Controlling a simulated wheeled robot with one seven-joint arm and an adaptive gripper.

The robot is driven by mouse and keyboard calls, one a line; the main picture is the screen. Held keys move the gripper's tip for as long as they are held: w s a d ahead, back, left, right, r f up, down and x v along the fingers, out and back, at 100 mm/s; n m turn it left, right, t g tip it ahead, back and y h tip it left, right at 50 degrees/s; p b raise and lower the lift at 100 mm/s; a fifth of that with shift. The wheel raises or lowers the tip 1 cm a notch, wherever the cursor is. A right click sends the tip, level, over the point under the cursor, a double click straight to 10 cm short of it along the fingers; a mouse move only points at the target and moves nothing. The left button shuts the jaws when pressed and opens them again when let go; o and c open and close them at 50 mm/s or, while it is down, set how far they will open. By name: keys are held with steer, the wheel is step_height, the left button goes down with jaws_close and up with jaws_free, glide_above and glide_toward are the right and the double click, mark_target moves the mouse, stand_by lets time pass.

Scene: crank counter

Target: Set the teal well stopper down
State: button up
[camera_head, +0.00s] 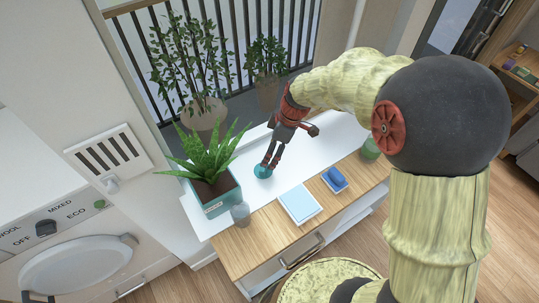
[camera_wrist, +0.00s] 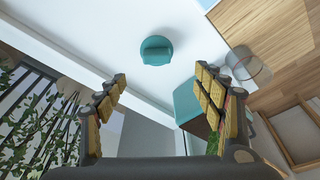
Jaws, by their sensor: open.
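The teal well stopper (camera_head: 262,172) rests on the white top of the low counter, right of the potted plant. In the wrist view the stopper (camera_wrist: 156,51) shows as a round teal disc with a raised grip on top, lying on the white surface. My gripper (camera_head: 270,164) is just above and beside it, fingers pointing down. In the wrist view my gripper (camera_wrist: 160,76) has its fingers spread wide with nothing between them. The stopper lies beyond the fingertips, with a visible gap. No well opening is clearly visible.
A teal planter (camera_head: 218,204) with a spiky plant stands left of the stopper. A clear glass (camera_head: 240,214) stands near it. A pale blue book (camera_head: 298,203), a blue sponge (camera_head: 335,177) and a green jar (camera_head: 370,149) are on the wooden part. White surface around the stopper is clear.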

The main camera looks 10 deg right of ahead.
steer(key=s+d+r+m+t+h, duration=0.1)
steer(key=s+d+r+m, duration=0.15)
steer(key=s+r, duration=0.35)
steer(key=s+d+r+m+t, duration=0.1)
steer(key=s+r+m, duration=0.3)
steer(key=r, duration=0.5)
steer(key=s+d+r+m+t+h, duration=0.1)
steer(key=s+d+r+m, duration=0.1)
steer(key=s, duration=0.4)
steer(key=s+d+r+m+t, duration=0.1)
steer(key=s+d+r+m, duration=0.1)
steer(key=s+m, duration=0.3)
steer(key=shift+s+d+r+h, duration=0.4)
steer(key=shift+s+r, duration=0.25)
steer(key=shift+r, duration=0.1)
steer(key=shift+f, duration=0.2)
